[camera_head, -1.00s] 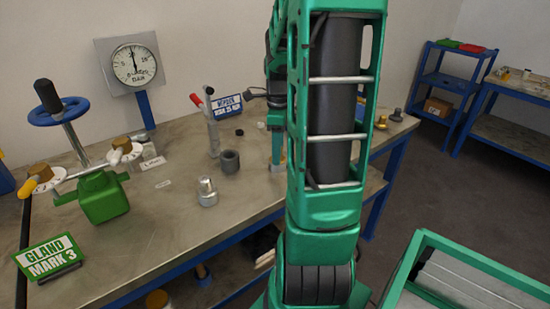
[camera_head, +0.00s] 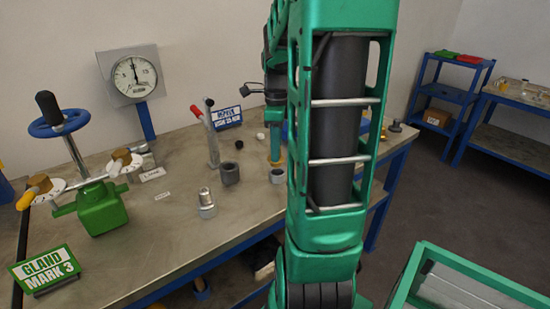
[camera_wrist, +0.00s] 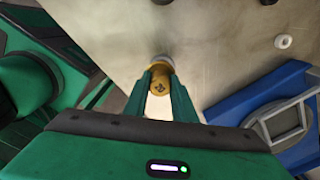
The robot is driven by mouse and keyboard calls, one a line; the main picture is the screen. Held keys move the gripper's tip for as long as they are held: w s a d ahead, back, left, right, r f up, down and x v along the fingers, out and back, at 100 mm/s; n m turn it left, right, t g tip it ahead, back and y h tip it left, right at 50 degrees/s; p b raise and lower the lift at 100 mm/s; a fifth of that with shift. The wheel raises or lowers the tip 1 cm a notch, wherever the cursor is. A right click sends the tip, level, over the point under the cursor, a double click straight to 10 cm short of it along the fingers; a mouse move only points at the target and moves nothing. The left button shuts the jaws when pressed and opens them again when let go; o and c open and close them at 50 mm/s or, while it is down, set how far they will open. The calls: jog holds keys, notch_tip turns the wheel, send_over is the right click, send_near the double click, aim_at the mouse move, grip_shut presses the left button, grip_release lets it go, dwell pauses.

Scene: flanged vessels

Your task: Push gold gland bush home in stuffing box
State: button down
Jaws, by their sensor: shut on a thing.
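My gripper (camera_wrist: 160,88) is shut on the gold gland bush (camera_wrist: 161,84), a small brass-coloured cylinder with a dark mark on its end, between two green fingers in the wrist view. A pale grey round rim shows just beyond the bush; I cannot tell whether they touch. In the head view my gripper (camera_head: 275,158) points down over the bench, with a gold spot at its tip. A small metallic cup (camera_head: 277,176) stands just below it. I cannot tell for sure which part is the stuffing box. A green valve body (camera_head: 101,209) with a blue handwheel stands at left.
A dark grey hollow cylinder (camera_head: 230,173) and a silver fitting (camera_head: 207,205) stand left of my gripper. A red-handled lever (camera_head: 211,135), a gauge (camera_head: 133,75) and the GLAND MARK 3 sign (camera_head: 45,268) are also on the bench (camera_head: 165,255). The front middle is clear.

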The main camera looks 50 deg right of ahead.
jog(key=w+a+r, duration=0.1)
jog(key=a+r, duration=0.5)
jog(key=a, duration=0.5)
jog(key=w+d, duration=0.2)
jog(key=w, duration=0.8)
jog(key=shift+w+f, duration=0.35)
jog(key=shift+f, duration=2.5)
jog(key=shift+s+f, duration=0.1)
jog(key=shift+f, duration=1.35)
jog(key=c, duration=1.4)
grip_release()
jog(key=shift+r, duration=0.1)
